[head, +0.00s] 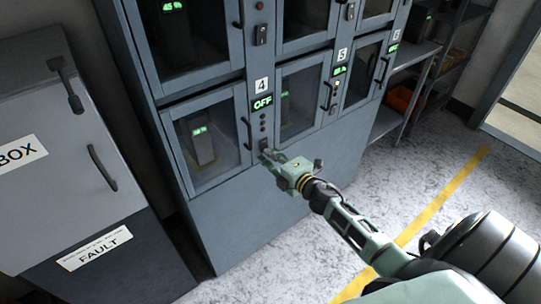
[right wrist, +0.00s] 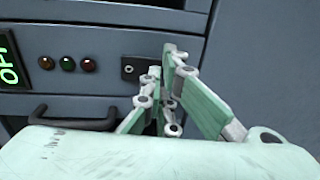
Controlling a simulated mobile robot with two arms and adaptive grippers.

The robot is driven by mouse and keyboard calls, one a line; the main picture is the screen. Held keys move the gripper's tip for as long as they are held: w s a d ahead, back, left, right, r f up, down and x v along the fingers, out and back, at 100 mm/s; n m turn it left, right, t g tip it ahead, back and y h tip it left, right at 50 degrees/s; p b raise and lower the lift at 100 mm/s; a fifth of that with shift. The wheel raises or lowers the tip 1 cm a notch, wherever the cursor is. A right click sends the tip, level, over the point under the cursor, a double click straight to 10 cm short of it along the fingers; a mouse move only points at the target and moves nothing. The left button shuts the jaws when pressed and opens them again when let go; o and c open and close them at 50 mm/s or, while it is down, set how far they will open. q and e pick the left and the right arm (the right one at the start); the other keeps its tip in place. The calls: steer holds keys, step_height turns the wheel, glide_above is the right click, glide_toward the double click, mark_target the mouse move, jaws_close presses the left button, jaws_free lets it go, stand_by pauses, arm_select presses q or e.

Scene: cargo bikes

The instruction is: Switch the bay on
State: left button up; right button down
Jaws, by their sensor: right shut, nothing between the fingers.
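Bay 4 (head: 208,183) is a grey locker with a glass door and a dark battery-like unit inside. Its display (head: 263,102) reads OFF in green; part of it also shows in the right wrist view (right wrist: 9,61). A small dark switch plate (right wrist: 130,69) sits beside three dim round lamps (right wrist: 67,63). My right gripper (head: 267,156) is shut and empty at the panel's lower end. In the right wrist view its fingertips (right wrist: 168,58) are just right of the switch plate; I cannot tell whether they touch the panel. My left gripper is not in view.
The bay 4 door handle (head: 246,133) stands out left of the panel. Bay 5 (head: 302,95) is to the right, with a lit display. A grey cabinet labelled FAULT (head: 103,249) stands at left. The floor before the lockers is clear, with a yellow line (head: 440,205).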

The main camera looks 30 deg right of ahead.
steer(key=shift+w, duration=0.1)
steer(key=s+r, duration=0.1)
steer(key=s, duration=1)
steer(key=shift+s+d, duration=0.15)
steer(key=shift+d, duration=0.25)
steer(key=shift+r, duration=0.1)
stand_by(0.5)
steer(key=s+a+f+m+g+h, duration=0.1)
steer(key=s+f+m+g, duration=0.5)
steer(key=f, duration=0.8)
steer(key=s+a+f+m+g+h, duration=0.1)
steer(key=s+f+m, duration=0.45)
steer(key=f, duration=0.85)
steer(key=s+a+f+m+g, duration=0.1)
steer(key=s+a+f+g, duration=0.2)
steer(key=s, duration=0.7)
steer(key=s+a+f+m+g+p, duration=0.1)
steer(key=s+a+f+m+g, duration=0.1)
steer(key=s+a+f, duration=0.3)
steer(key=s+a+f+m+g+p, duration=0.1)
steer(key=s+a+f+m+g, duration=0.1)
steer(key=s+f, duration=0.6)
steer(key=s+a+g, duration=0.1)
steer(key=s+a, duration=0.1)
steer(key=s, duration=0.5)
steer(key=shift+s+a+f+g+y, duration=0.2)
steer(key=shift+f+g+y, duration=0.1)
steer(key=shift+f+y, duration=0.1)
